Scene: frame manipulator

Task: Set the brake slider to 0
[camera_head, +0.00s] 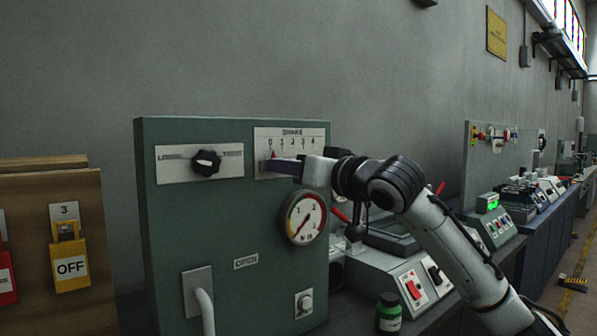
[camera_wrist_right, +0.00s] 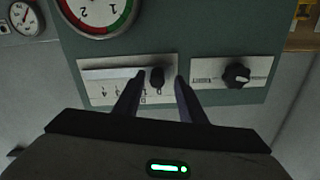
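The brake slider's white scale plate (camera_head: 318,139) is on the front of the green cabinet (camera_head: 230,220). Its marks run from 0 at the left to 4 at the right. A small red pointer (camera_head: 273,155) shows close to the 0 mark in the head view. My right gripper (camera_head: 284,166) is in front of the plate and hides its lower part. In the wrist view, the black slider knob (camera_wrist_right: 157,77) stands between the fingers of my open right gripper (camera_wrist_right: 159,82), with a gap on each side. The knob is near the 0 end. My left gripper is not in view.
A black rotary knob (camera_head: 206,163) is left of the slider plate. A round gauge (camera_head: 305,217) is below it, close under my gripper. A grey handle (camera_head: 205,310) sticks out lower left. A green bottle (camera_head: 389,312) and a switch box (camera_head: 412,284) stand at the right.

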